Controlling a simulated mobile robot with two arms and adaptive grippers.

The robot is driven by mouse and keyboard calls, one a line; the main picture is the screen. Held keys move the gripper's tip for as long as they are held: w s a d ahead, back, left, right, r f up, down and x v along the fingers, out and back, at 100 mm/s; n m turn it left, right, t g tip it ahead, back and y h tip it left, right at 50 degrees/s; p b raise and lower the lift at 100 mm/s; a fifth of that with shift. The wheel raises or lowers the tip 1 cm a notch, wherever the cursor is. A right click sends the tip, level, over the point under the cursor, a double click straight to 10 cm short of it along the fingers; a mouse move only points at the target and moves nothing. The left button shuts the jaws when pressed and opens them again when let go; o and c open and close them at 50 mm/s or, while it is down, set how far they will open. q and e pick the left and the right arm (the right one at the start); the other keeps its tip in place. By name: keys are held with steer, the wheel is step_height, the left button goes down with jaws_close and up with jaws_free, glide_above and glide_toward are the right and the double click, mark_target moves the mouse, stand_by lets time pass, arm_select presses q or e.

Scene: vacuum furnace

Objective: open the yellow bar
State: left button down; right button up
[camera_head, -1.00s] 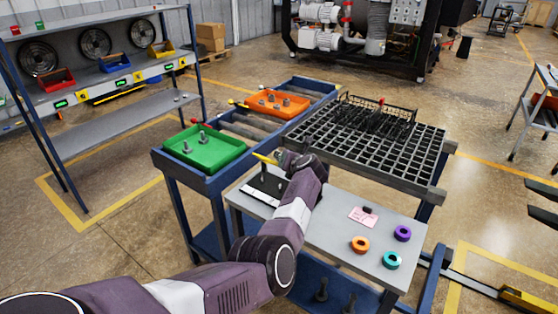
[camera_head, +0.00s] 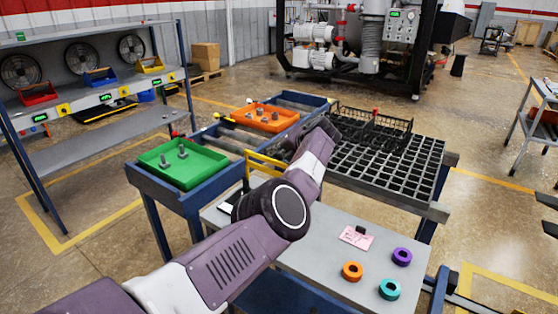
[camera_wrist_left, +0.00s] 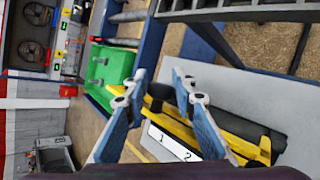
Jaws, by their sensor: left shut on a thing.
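The yellow bar (camera_head: 265,163) is a bright yellow frame with two parallel rails, standing at the left end of the grey worktable. In the left wrist view the yellow bar (camera_wrist_left: 180,128) runs diagonally beside a black part and a white plate marked 1 and 2. My left gripper (camera_wrist_left: 158,76) has its blue fingers either side of the yellow bar and is shut on it. In the head view my left arm and wrist hide the fingers and part of the bar. Two dark fingers of my right gripper (camera_head: 546,214) show, spread apart, at the right edge.
A green tray (camera_head: 202,171) and an orange tray (camera_head: 244,119) sit on the blue roller cart. A black grid rack (camera_head: 400,160) stands behind the worktable (camera_head: 318,252). Orange, teal and purple rings and a pink card lie on the table's right part.

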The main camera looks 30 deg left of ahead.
arm_select(q)
steer(key=shift+w+d+f, duration=0.25)
steer(key=shift+w+f, duration=0.05)
steer(key=shift+f, duration=0.1)
arm_select(e)
steer(key=shift+w+f, duration=0.15)
steer(key=shift+w, duration=0.25)
arm_select(q)
steer(key=shift+s+d+f, duration=0.1)
arm_select(e)
steer(key=shift+d, duration=0.1)
arm_select(q)
steer(key=c, duration=1.8)
jaws_free()
steer(key=shift+c, duration=0.2)
steer(key=shift+o, duration=0.9)
steer(key=shift+w+f, duration=0.1)
steer(key=shift+w, duration=0.1)
